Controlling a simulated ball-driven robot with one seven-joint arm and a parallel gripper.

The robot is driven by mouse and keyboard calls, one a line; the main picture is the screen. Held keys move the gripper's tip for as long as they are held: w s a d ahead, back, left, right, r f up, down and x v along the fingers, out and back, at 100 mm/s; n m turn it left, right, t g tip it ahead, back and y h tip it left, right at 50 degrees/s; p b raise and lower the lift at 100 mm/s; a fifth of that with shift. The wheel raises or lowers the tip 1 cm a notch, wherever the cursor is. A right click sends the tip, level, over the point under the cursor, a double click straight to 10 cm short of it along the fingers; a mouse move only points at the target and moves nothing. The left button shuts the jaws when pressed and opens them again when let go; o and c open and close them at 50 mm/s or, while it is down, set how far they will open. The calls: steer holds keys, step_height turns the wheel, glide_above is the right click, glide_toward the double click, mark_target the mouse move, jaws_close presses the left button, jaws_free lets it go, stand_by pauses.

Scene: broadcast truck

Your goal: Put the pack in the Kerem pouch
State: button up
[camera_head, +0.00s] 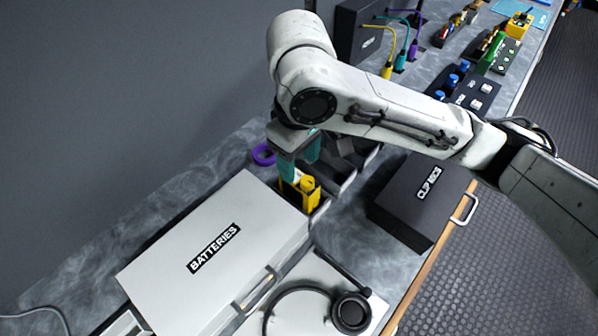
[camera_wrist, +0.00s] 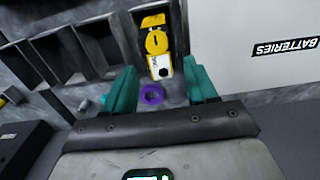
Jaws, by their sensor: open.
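A yellow pack (camera_head: 303,190) sits at the end of a row of dark open pouches (camera_head: 341,172), beside the batteries case. In the wrist view the pack (camera_wrist: 156,42) shows a round yellow part and a pale face with a dark circle, and seems to sit in the end compartment. My gripper (camera_head: 301,163) is above and close to the pack. In the wrist view its teal fingers (camera_wrist: 160,68) are apart, with the pack beyond and between them and nothing held. I cannot read a Kerem label on any pouch.
A large white case labelled BATTERIES (camera_head: 220,262) lies next to the pack. A purple roll (camera_head: 263,155) lies on the counter behind. Headphones (camera_head: 350,312) lie in front.

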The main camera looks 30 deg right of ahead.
steer(key=shift+r, duration=2.2)
